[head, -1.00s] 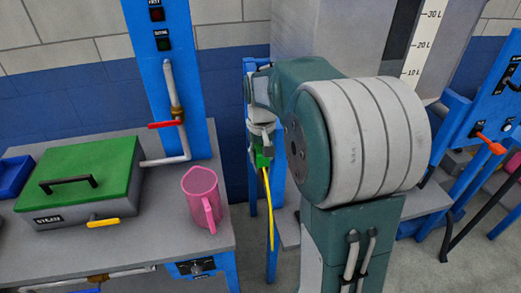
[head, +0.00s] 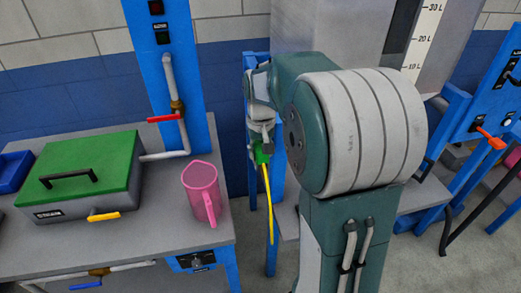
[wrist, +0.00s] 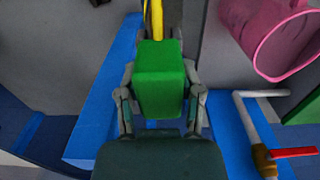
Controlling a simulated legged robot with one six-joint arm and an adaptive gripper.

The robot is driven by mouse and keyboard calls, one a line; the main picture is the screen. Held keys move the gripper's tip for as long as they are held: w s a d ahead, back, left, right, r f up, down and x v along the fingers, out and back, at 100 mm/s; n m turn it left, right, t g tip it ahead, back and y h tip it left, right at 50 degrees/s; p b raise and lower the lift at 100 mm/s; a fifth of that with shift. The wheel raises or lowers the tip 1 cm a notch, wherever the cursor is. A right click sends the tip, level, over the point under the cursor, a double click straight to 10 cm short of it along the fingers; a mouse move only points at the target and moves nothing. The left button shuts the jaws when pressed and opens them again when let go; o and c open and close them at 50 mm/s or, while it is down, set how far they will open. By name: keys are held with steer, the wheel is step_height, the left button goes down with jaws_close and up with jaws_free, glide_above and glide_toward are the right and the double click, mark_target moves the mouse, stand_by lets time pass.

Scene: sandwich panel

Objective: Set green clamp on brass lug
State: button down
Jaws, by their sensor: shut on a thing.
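My gripper (wrist: 160,124) is shut on the green clamp (wrist: 160,78), with a finger on each side of it in the wrist view. In the head view the green clamp (head: 262,153) hangs below my gripper (head: 261,140), beside the right edge of the left bench. A yellow cable (head: 269,205) runs down from the clamp in the head view, and it also shows in the wrist view (wrist: 154,18). I cannot make out the brass lug in either view.
A pink jug (head: 202,193) stands near the right edge of the left bench (head: 160,222). A green-lidded box (head: 85,170) with a yellow handle stands left of it. A pipe with a red lever (head: 166,118) rises behind. A blue panel (head: 500,105) stands at the right.

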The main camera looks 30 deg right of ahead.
mark_target(260, 146)
steer(key=shift+f, duration=0.2)
steer(key=shift+c, duration=0.8)
jaws_free()
step_height(260, 146, up, 12)
steer(key=shift+f, duration=0.1)
steer(key=shift+s+a+r, duration=0.2)
steer(key=shift+s+a, duration=0.05)
steer(key=shift+a, duration=0.05)
steer(key=s+a+f+n+t, duration=0.1)
steer(key=s+a+f+t, duration=0.1)
steer(key=s+a, duration=0.4)
steer(key=s+a+f+n+t, duration=0.2)
steer(key=s+a, duration=0.4)
steer(key=s, duration=0.6)
steer(key=shift+s+t, duration=0.35)
steer(key=shift+t, duration=0.45)
